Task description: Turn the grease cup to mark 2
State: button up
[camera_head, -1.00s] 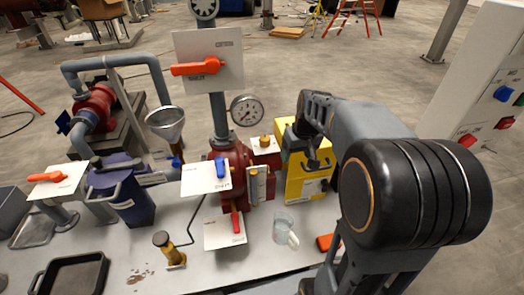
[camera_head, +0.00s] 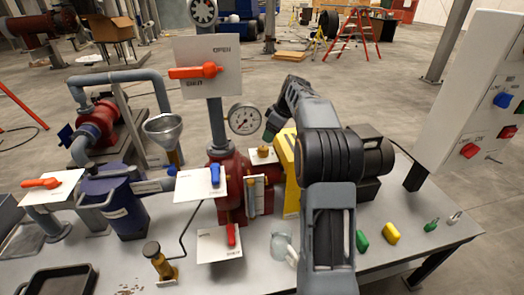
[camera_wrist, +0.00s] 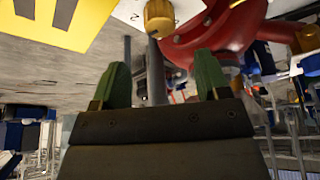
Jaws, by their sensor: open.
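The grease cup is a brass knob (camera_head: 263,151) on a small white plate (camera_head: 257,159), beside the red pump housing (camera_head: 232,180). In the wrist view the brass knob (camera_wrist: 159,18) shows at the top, just past my fingertips and roughly in line with the gap between them. My gripper (camera_wrist: 163,82) has two green fingers spread apart with nothing between them. In the head view my gripper (camera_head: 272,128) is close above and right of the knob, partly hidden by my arm.
A pressure gauge (camera_head: 243,118) stands just left of my gripper. A yellow box (camera_head: 287,160) is close on the right, partly behind my arm. A white plate with a blue lever (camera_head: 215,175) is left of the knob. A glass jug (camera_head: 283,246) stands in front.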

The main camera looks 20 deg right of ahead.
aim_at(263, 148)
jog(key=x, duration=0.9)
jog(key=shift+f, duration=0.25)
jog(key=c, duration=0.9)
jog(key=m+h+b, duration=0.1)
jog(key=m, duration=0.2)
jog(key=shift+t, duration=0.4)
jog(key=o, duration=0.9)
jog(key=shift+r, duration=0.15)
jog(key=v, duration=1.3)
jog(key=shift+r+p, duration=0.3)
jog(key=shift+p, duration=0.1)
